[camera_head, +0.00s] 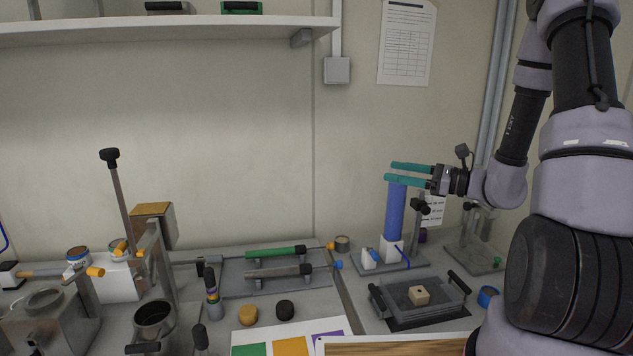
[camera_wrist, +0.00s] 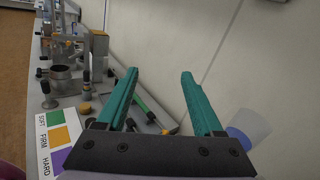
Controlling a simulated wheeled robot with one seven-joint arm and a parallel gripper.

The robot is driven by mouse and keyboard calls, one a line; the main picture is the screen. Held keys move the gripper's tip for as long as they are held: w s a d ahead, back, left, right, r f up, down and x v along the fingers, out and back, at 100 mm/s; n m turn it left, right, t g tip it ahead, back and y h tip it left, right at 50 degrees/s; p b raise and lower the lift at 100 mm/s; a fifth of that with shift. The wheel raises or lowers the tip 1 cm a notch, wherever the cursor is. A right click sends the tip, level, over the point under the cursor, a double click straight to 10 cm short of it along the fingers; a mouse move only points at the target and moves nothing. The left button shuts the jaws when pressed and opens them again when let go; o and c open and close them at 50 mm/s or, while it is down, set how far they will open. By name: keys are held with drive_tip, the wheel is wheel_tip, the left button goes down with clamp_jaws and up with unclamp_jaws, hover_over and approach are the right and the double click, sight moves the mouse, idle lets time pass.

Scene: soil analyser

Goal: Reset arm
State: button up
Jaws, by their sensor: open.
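My gripper (camera_head: 411,174) has two teal fingers and points left, level, above the right part of the bench. In the wrist view my gripper (camera_wrist: 159,73) shows its fingers spread apart with nothing between them. A blue upright cylinder (camera_head: 395,212) on a white base stands just below the fingers in the head view; I cannot tell whether they touch it. In the wrist view a bluish round shape (camera_wrist: 247,128), probably the same cylinder, lies right of and outside the right finger.
A grey tray (camera_head: 385,301) with a tan block (camera_head: 419,295) sits at the right. Green-handled and dark-handled tools (camera_head: 276,252) lie on a rack mid-bench. A metal cup (camera_head: 154,320) and a tall lever (camera_head: 121,205) stand left. The wall is close behind; the air left of the gripper is clear.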

drive_tip(key=s+a+r+n+g+h, duration=0.2)
drive_tip(key=s+r+n+g+h, duration=0.15)
drive_tip(key=s+n, duration=0.3)
drive_tip(key=s+a+r+n+g+h, duration=0.2)
drive_tip(key=s+r+n+g+h, duration=0.1)
drive_tip(key=s+n+g, duration=0.4)
drive_tip(key=s+d+r+n+t+h, duration=0.3)
drive_tip(key=s+d+r+t+h, duration=0.2)
drive_tip(key=d+r+t+h, duration=0.2)
wheel_tip(320, 180, up, 3)
drive_tip(key=shift+s+d+n+t, duration=0.35)
drive_tip(key=shift+d+t, duration=0.2)
drive_tip(key=shift+t, duration=0.6)
idle(0.8)
